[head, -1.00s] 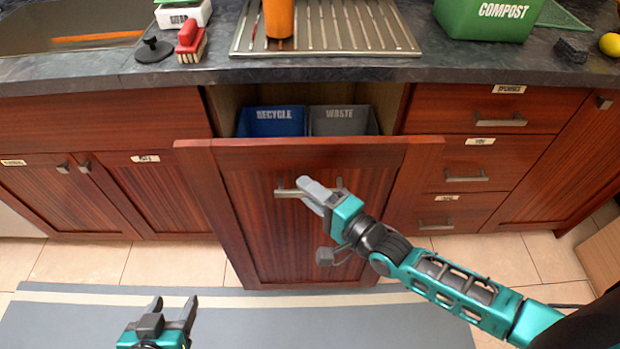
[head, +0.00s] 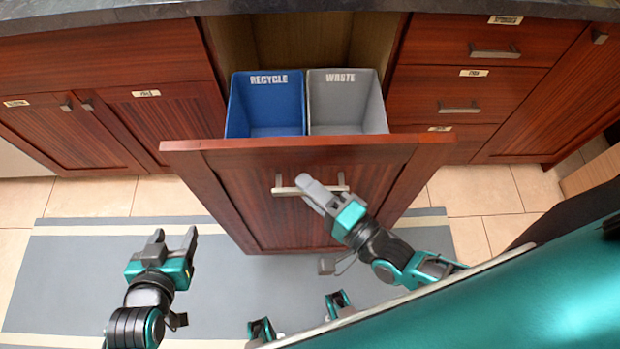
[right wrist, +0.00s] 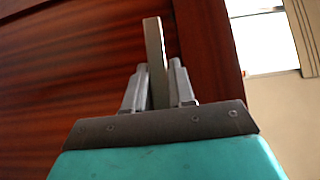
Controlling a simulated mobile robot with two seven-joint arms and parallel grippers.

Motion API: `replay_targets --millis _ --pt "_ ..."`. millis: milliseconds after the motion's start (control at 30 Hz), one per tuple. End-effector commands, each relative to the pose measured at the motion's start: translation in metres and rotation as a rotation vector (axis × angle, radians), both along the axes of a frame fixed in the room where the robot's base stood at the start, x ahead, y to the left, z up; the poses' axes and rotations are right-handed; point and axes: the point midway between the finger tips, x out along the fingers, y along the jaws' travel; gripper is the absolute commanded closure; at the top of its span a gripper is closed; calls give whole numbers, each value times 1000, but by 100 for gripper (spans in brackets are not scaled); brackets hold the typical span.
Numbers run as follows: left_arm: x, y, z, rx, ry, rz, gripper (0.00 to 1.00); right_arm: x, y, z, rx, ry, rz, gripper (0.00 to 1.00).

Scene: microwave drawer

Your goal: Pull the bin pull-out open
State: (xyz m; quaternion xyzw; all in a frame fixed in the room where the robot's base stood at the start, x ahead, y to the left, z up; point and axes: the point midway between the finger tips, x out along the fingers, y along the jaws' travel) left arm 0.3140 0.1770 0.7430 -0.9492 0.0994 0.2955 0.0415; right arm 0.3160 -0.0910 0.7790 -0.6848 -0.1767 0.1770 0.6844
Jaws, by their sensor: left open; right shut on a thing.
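The bin pull-out (head: 290,225) is a red-brown wooden front that stands out from the cabinet. A blue bin marked RECYCLE (head: 265,105) and a grey bin marked WASTE (head: 346,103) show behind its top edge, with their insides visible. My right gripper (head: 318,190) is shut on the metal bar handle (head: 285,191) of the pull-out. In the right wrist view the handle bar (right wrist: 155,62) stands between the two fingers of the gripper (right wrist: 158,85). My left gripper (head: 174,240) is open and empty, low over the mat, left of the pull-out.
A closed cupboard (head: 150,120) is left of the opening, and closed drawers (head: 470,95) are on the right. The dark worktop (head: 150,12) runs above. A grey mat (head: 75,265) covers the tiled floor (head: 490,195) in front.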

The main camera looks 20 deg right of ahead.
Motion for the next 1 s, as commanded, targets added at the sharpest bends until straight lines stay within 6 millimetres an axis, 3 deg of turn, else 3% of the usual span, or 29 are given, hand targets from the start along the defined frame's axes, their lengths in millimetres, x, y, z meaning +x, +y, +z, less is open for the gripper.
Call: replay_targets --millis 167,200,400,1000 --pt "4 0 2 -1 -8 -1 42 0 -1 0 -1 0 -1 100" --pt "5 0 2 0 -9 -1 42 0 -1 0 -1 0 -1 75" --pt "4 0 2 0 -8 -1 42 0 -1 0 -1 0 -1 56" --pt "1 0 0 1 0 1 42 0 2 0 1 0 0 55"
